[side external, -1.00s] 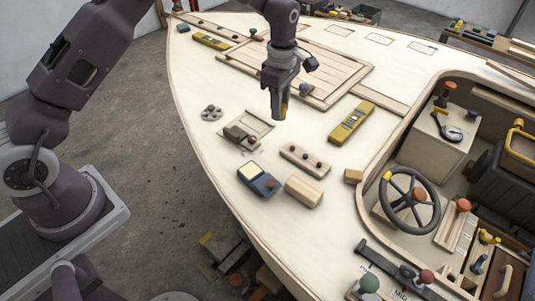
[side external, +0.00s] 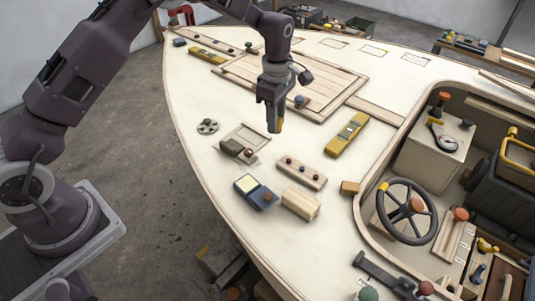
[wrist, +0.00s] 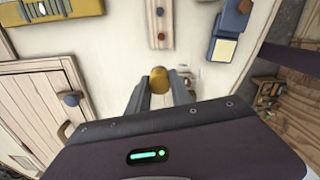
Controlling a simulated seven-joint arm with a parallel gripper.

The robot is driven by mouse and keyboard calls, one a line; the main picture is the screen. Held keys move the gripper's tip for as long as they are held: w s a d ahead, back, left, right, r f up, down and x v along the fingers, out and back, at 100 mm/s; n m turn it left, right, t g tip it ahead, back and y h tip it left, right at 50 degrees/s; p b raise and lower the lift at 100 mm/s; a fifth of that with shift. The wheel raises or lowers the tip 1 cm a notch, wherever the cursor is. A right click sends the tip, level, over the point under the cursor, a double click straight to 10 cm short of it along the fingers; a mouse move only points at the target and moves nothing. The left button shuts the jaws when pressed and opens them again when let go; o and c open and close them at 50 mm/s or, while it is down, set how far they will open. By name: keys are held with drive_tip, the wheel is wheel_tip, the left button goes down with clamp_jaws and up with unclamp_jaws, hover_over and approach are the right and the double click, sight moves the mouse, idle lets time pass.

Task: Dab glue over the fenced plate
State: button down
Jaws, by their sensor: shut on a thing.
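In the wrist view, I cannot make the plate out clearly beside the fingers.
A wooden bar with knobs (side external: 302,173), a blue device (side external: 255,192), a wood block (side external: 300,204) and a yellow level (side external: 347,134) lie around the plate. A round grey holed disc (side external: 207,126) is left of it. The slatted hatch (side external: 325,75) is behind.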

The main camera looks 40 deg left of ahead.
hover_over(246, 183)
drive_tip(key=shift+f, duration=3.25)
drive_tip(key=shift+f, duration=0.6)
wheel_tip(246, 183, up, 7)
